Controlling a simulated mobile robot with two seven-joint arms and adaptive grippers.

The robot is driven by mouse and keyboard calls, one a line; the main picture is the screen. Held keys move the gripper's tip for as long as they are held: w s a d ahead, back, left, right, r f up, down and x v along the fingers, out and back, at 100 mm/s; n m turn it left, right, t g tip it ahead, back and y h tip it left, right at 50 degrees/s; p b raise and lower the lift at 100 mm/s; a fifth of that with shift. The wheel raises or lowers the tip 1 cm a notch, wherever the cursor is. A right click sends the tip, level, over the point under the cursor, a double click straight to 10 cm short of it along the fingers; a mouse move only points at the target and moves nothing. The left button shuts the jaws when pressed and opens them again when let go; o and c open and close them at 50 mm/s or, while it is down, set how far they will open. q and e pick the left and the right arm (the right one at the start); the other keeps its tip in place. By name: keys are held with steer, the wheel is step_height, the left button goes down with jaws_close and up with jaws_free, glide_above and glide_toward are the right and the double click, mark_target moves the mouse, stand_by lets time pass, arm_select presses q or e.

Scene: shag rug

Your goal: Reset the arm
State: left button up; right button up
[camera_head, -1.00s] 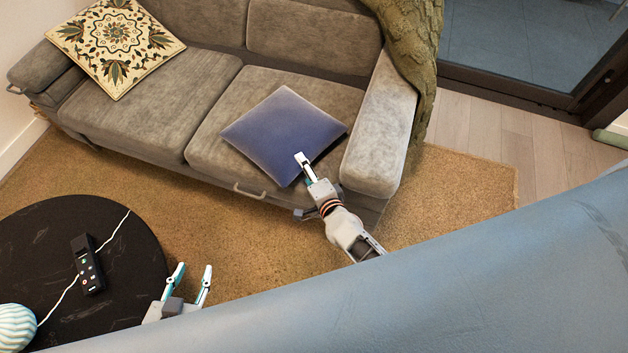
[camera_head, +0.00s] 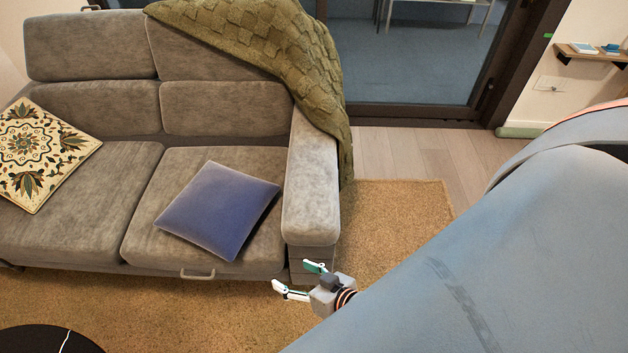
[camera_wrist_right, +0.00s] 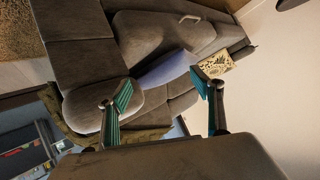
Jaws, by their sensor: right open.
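My right gripper (camera_head: 298,279) is open and empty in the head view, in front of the sofa's right armrest and above the rug. Its two teal-and-white fingers stand apart. In the right wrist view the two fingers (camera_wrist_right: 167,95) are spread, with nothing between them. The blue cushion (camera_head: 218,209) lies on the right seat of the sofa, apart from the gripper. It also shows in the right wrist view (camera_wrist_right: 168,70), beyond the fingers. My left gripper is out of view.
The grey sofa (camera_head: 90,195) holds a patterned cushion (camera_head: 42,150) at left. A green blanket (camera_head: 275,45) drapes over its back right corner. A black round table (camera_head: 40,340) is at lower left. Rug (camera_head: 395,210) lies right of the sofa. A wall shelf (camera_head: 590,53) is at upper right.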

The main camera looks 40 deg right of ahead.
steer(key=s+d+r+n+h, duration=0.1)
steer(key=s+d+r+n, duration=0.1)
steer(key=s+d+n, duration=0.1)
steer(key=shift+s+r+n+g, duration=0.15)
steer(key=shift+s+n+g, duration=0.25)
steer(key=shift+s+n, duration=0.5)
steer(key=shift+s+a+r+p, duration=0.2)
steer(key=shift+r+p, duration=0.35)
steer(key=shift+p, duration=0.3)
steer(key=shift+s+a+r+p, duration=0.15)
steer(key=shift+r+p, duration=0.4)
steer(key=shift+p, duration=0.3)
